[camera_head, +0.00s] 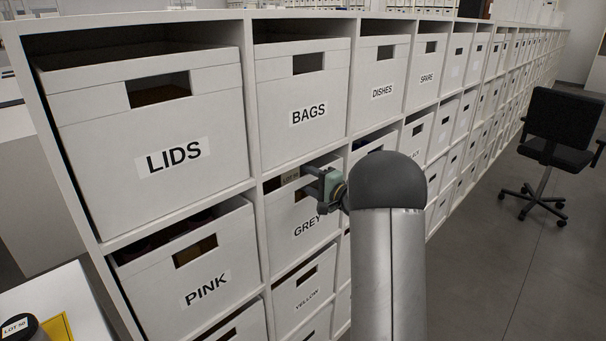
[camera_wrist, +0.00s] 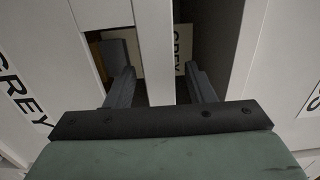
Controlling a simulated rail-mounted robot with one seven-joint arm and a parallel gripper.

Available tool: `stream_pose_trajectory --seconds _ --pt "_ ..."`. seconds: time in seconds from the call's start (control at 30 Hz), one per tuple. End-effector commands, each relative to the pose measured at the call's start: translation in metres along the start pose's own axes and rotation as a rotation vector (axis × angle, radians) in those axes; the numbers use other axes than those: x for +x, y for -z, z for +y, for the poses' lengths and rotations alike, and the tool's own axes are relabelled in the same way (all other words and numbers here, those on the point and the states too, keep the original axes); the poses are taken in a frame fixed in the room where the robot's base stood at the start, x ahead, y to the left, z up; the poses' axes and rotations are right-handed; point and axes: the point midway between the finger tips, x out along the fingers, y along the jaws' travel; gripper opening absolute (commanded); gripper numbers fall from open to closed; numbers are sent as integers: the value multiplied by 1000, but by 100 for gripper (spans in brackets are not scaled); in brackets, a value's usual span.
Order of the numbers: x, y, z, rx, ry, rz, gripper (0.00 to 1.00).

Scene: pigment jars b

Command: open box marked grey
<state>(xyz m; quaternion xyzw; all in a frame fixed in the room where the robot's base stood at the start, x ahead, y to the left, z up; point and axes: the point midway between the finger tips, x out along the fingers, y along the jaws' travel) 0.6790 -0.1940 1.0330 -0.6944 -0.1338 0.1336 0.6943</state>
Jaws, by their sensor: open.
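The white box marked GREY (camera_head: 300,246) sits in the second row of the shelf, under the BAGS box and right of the PINK box. In the wrist view its front wall (camera_wrist: 45,65) carries the GREY label, with a dark handle slot beside it. My gripper (camera_head: 312,184) is at the top of this front. In the wrist view my gripper (camera_wrist: 155,60) is open, with one finger at the handle slot and the other in the dark gap past the rim. The rim strip lies between the fingers; contact cannot be told. A pale card reading GREY shows inside the box.
The LIDS box (camera_head: 150,190) and BAGS box (camera_head: 285,130) are above, the PINK box (camera_head: 225,260) at left, the YELLOW box (camera_head: 300,310) below. A desk with a jar is at the lower left. An office chair (camera_head: 560,130) stands right on open floor.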

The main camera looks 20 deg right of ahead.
Motion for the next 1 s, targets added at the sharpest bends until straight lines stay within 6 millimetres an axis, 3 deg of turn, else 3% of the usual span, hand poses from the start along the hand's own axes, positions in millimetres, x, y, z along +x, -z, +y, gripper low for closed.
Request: stream_pose_trajectory --seconds 0.2,0.53,0.7,1.0 --pt "21 0 0 1 0 0 49" --pt "24 0 0 1 -1 1 49" --pt "24 0 0 0 0 1 2" --pt "23 -5 2 0 0 -8 0"
